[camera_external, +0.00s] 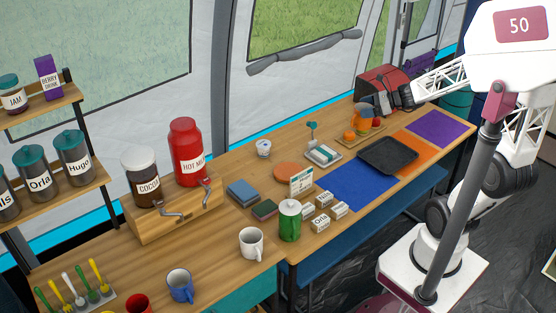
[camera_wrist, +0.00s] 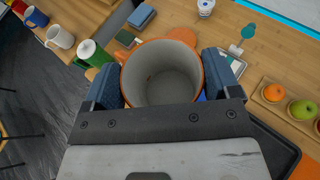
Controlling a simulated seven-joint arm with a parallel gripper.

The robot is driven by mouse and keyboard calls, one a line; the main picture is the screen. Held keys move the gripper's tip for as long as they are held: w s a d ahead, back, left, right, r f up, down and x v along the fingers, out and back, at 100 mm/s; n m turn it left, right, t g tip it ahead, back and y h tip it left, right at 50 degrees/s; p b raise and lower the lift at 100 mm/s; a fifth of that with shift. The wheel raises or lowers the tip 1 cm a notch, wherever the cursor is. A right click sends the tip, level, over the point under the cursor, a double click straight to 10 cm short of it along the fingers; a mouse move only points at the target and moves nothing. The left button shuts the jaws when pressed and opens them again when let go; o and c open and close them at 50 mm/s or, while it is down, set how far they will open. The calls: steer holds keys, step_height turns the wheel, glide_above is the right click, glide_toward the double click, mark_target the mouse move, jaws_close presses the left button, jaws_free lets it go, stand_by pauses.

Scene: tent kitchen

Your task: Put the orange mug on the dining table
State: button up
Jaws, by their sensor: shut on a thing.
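The orange mug (camera_wrist: 124,84) is between the fingers of my gripper (camera_wrist: 160,76) in the wrist view. I look down into its empty grey inside; its rim is orange and its handle points to the upper left. My gripper is shut on it. In the external view my gripper (camera_external: 368,108) is above the far part of the dining table (camera_external: 336,158), near the fruit tray. The mug is small and partly hidden by the fingers there. Its gap to the table is hard to tell.
A black tray (camera_external: 388,154) lies on the table near blue (camera_external: 350,191) and purple (camera_external: 439,128) mats. A wooden tray (camera_wrist: 292,124) holds fruit. An orange disc (camera_external: 286,169), a green canister (camera_external: 289,222) and small labelled boxes stand further left. A red box (camera_external: 383,83) stands behind my gripper.

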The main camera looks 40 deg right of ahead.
steer(key=shift+s+d+f+m+h, duration=0.2)
steer(key=shift+s+d+m+h, duration=0.1)
steer(key=shift+s+d, duration=0.45)
steer(key=shift+s+d+f, duration=0.1)
steer(key=shift+d+f, duration=0.1)
steer(key=shift+f, duration=0.05)
step_height(320, 180, down, 22)
steer(key=shift+f, duration=0.15)
steer(key=shift+f, duration=0.1)
steer(key=shift+f, duration=2.1)
steer(key=shift+f, duration=1.75)
steer(key=shift+f, duration=0.1)
